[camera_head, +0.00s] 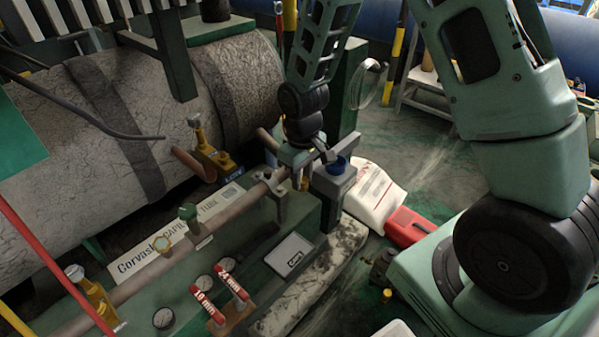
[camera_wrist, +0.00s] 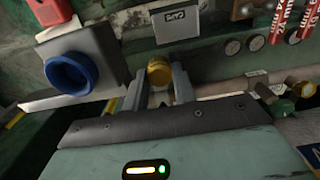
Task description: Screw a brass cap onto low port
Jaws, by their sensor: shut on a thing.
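My gripper (camera_head: 308,163) is above the green bench beside the grey box with the blue ring. In the wrist view, its two fingers (camera_wrist: 159,82) are closed on a round brass cap (camera_wrist: 159,70) between their tips. In the head view the cap is mostly hidden by the gripper. The brass low port fitting (camera_head: 222,160), with a blue LOW label (camera_head: 234,169), stands on the copper pipework to the left of my gripper.
The grey box with a blue ring (camera_head: 337,166) is close to my gripper. A copper pipe (camera_head: 150,280) runs along the bench with a green knob (camera_head: 187,212) on it. A large cracked insulated tank (camera_head: 90,130) is behind.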

